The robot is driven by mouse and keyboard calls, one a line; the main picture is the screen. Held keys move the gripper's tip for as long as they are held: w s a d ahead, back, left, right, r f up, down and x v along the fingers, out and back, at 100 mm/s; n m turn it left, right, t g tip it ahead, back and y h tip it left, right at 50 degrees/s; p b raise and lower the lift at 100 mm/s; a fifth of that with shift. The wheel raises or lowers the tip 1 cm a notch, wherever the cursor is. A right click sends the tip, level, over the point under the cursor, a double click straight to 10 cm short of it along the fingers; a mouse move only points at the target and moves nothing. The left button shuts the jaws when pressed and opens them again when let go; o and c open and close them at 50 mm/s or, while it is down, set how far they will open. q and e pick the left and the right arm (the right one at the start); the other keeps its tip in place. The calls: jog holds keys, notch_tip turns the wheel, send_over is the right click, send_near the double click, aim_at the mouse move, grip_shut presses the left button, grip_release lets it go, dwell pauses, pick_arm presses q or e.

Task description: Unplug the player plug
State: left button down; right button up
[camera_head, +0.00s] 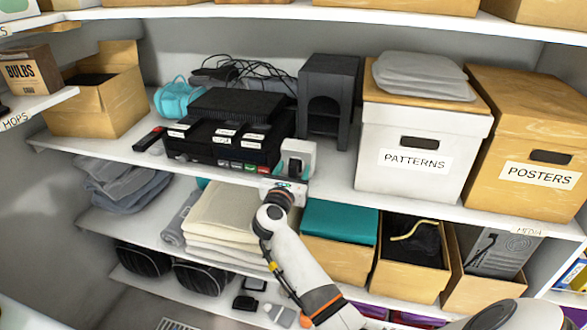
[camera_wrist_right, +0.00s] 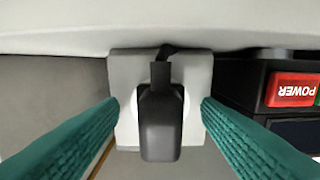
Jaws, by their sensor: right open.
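The player plug (camera_wrist_right: 160,125) is a black plug with a cord at one end, seated against a white socket block (camera_wrist_right: 126,72) in the right wrist view. The socket block also shows in the head view (camera_head: 298,150), at the right end of the black player (camera_head: 225,140) on the middle shelf. My right gripper (camera_wrist_right: 160,112) is open, with one teal finger on each side of the plug and a gap on both sides. In the head view my right gripper (camera_head: 292,175) is just in front of the socket block. My left gripper is out of view.
A red POWER label (camera_wrist_right: 292,88) sits close beside the socket. A dark grey stand (camera_head: 328,95) and a white PATTERNS box (camera_head: 420,150) stand to the right. Loose black cables (camera_head: 250,72) lie behind the player.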

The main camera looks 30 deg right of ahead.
aim_at(292, 173)
dwell(0.7)
jog(key=shift+c, duration=0.4)
grip_shut()
jog(key=shift+a, duration=0.15)
jog(key=shift+s+a+f, duration=0.1)
jog(key=shift+s+a, duration=0.05)
jog(key=shift+s, duration=0.05)
jog(key=shift+s+a, duration=0.4)
jog(key=shift+a, duration=0.05)
jog(key=shift+v, duration=2.05)
